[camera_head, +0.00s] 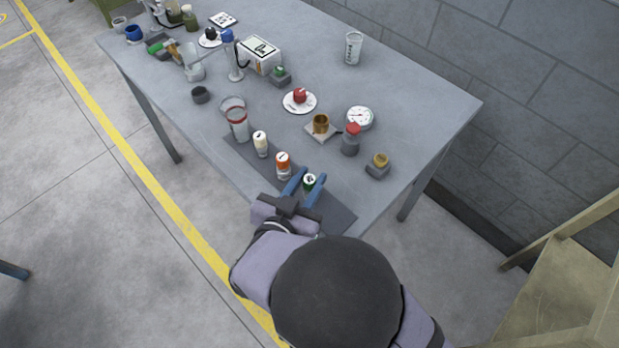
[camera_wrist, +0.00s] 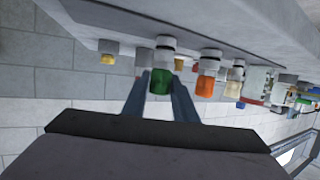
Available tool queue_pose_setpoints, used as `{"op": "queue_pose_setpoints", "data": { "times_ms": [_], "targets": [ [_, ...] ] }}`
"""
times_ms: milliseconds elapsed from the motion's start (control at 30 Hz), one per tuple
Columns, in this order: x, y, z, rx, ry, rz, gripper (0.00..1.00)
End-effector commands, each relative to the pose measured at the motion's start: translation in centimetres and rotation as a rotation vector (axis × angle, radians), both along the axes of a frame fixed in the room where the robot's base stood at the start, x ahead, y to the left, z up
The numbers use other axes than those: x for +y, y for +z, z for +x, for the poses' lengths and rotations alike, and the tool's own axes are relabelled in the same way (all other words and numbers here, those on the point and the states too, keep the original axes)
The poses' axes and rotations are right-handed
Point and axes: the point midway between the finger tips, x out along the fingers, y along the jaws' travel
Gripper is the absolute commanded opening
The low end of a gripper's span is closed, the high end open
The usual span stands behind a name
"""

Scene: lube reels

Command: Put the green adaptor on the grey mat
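A green piece with a pale label on top and a grey base, apparently the green adaptor (camera_head: 309,181), stands upright at the near right part of the dark grey mat (camera_head: 337,215). It also shows in the wrist view (camera_wrist: 162,81), where the scene appears upside down. My gripper (camera_head: 306,182) has its two blue fingers spread, one on each side of the green piece. In the wrist view, narrow gaps seem to show between the fingers and the piece; contact is not clear.
An orange-topped piece (camera_head: 283,160) and a white one (camera_head: 261,141) stand in line on the mat, with a red-banded clear cup (camera_head: 237,125) beyond. A yellow-topped block (camera_head: 378,165) and a red-capped jar (camera_head: 351,139) stand to the right. Another small green-topped item (camera_head: 279,73) sits farther back.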

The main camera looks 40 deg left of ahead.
Motion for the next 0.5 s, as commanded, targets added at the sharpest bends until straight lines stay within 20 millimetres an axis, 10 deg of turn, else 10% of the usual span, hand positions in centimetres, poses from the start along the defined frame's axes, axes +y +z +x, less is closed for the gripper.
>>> {"op": "queue_pose_setpoints", "data": {
  "times_ms": [500],
  "targets": [
    [-0.13, 0.53, -0.63, 0.000, 0.004, 0.001, 0.41]
  ]
}}
